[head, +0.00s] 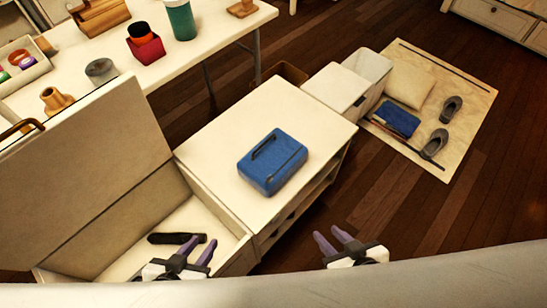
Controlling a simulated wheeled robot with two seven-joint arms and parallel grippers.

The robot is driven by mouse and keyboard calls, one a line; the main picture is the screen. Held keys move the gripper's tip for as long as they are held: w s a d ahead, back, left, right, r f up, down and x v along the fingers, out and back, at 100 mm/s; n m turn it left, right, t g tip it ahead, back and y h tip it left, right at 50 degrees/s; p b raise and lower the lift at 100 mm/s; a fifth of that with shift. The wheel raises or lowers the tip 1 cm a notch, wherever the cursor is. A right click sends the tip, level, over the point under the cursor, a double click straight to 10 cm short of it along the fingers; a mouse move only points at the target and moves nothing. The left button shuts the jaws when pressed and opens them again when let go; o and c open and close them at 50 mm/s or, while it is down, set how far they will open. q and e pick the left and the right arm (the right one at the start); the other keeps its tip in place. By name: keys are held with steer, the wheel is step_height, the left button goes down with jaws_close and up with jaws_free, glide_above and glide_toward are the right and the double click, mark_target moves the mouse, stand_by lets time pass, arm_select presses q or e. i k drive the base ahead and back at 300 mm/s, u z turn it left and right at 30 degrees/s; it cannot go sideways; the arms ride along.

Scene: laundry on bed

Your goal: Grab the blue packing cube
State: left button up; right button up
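The blue packing cube (279,165) lies flat on the white top of a low cabinet (215,150) in the middle of the head view. It has a dark handle or strap on its upper left part. My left gripper (197,247) is at the bottom, left of and nearer than the cube, in front of an open white box. Its purple fingers are apart and nothing shows between them. My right gripper (330,237) is at the bottom right of the cube, over the dark floor in the picture. Its fingers are apart and empty. Both grippers are clear of the cube.
The open white box (225,222) with a raised lid (85,170) stands at left, a dark item (172,238) inside. A cluttered white table (210,28) is behind. A mat (470,95) with a blue item (398,119), cushion (409,85) and shoes lies at right.

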mark_target(279, 155)
steer(key=z, duration=0.7)
steer(key=k, duration=1.05)
steer(key=u, duration=1.6)
steer(key=i, duration=0.5)
steer(key=z, duration=0.05)
